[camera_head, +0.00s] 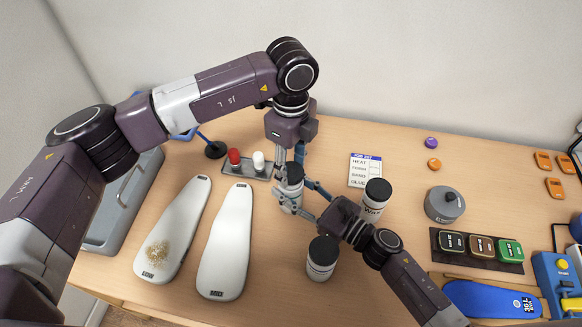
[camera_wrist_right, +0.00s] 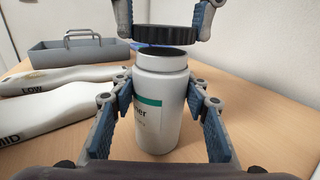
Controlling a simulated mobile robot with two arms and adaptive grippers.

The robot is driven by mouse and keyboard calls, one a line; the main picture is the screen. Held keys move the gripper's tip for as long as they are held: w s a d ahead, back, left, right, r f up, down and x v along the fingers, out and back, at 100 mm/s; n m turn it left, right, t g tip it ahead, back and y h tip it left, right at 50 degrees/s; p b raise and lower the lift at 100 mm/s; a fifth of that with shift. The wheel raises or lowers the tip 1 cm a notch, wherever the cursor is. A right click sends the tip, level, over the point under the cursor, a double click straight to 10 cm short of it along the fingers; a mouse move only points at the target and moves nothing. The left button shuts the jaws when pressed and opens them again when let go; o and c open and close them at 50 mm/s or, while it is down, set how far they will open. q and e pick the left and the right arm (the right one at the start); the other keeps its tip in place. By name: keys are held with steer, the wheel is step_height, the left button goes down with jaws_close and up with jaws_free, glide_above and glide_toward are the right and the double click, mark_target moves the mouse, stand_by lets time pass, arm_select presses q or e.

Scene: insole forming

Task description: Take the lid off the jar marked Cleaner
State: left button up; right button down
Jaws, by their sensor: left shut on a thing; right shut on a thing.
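The white jar (camera_wrist_right: 160,108) stands upright in the right wrist view, with a green-striped label of which "ner" can be read. My right gripper (camera_wrist_right: 162,128) is shut around the jar's body, one finger on each side. The black ribbed lid (camera_wrist_right: 160,40) is just above the jar, apart from it on the visible side. My left gripper (camera_head: 291,180) comes down from above and is shut on the lid. In the head view the two grippers crowd together and mostly hide the jar.
Two other black-lidded jars stand close by, one behind (camera_head: 371,208) and one in front (camera_head: 320,268) of my right wrist. A tray with a red and a white knob (camera_head: 246,169) and two white insole forms (camera_head: 226,245) lie to the left. A grey round pot (camera_head: 444,207) stands right.

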mark_target(291, 171)
arm_select(q)
steer(key=shift+r, duration=0.2)
steer(key=shift+r, duration=2)
arm_select(e)
steer(key=c, duration=1)
jaws_free()
